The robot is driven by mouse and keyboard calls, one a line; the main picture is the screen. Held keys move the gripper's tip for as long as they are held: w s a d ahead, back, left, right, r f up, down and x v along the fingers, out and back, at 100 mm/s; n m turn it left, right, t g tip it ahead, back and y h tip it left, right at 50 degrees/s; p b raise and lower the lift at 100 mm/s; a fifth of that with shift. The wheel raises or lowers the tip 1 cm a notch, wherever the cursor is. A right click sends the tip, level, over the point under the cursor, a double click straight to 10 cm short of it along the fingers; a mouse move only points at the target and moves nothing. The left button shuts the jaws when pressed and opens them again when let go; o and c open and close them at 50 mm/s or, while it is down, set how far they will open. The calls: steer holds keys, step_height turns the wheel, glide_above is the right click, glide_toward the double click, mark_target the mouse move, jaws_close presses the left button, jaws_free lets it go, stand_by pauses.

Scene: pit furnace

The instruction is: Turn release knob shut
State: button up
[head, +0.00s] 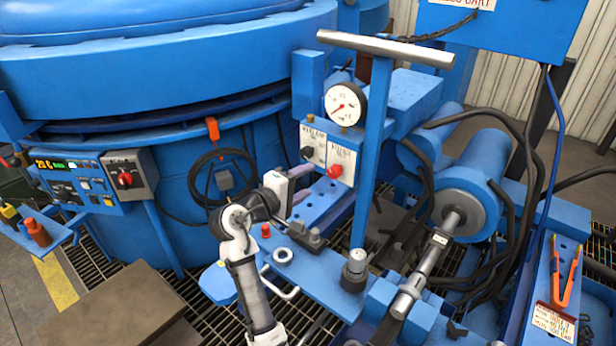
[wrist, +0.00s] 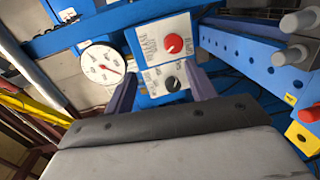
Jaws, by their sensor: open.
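The red release knob (head: 336,170) sits on a white label plate on the blue panel beside the furnace. In the wrist view the red knob (wrist: 173,43) is near the top centre, with a light pointer mark on its face. The red knob lies beyond the fingertips. In the head view my gripper (head: 302,184) is just left of the panel.
A pressure gauge (head: 345,104) stands above the panel and shows at left in the wrist view (wrist: 101,63). A blue post with a grey T-handle (head: 385,48) rises right of the panel. A perforated blue rail (wrist: 250,63) runs right of the knobs. Black hoses (head: 500,165) hang further right.

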steer(key=shift+f+p+v, duration=0.15)
steer(key=shift+p+v, duration=0.1)
steer(key=shift+v, duration=0.7)
steer(key=shift+f+p+v, duration=0.15)
steer(key=shift+p+v, duration=0.05)
steer(key=shift+v, duration=0.8)
steer(key=shift+s+d+p, duration=0.1)
steer(key=shift+d+p, duration=0.05)
steer(key=shift+p, duration=0.15)
steer(key=shift+c, duration=0.2)
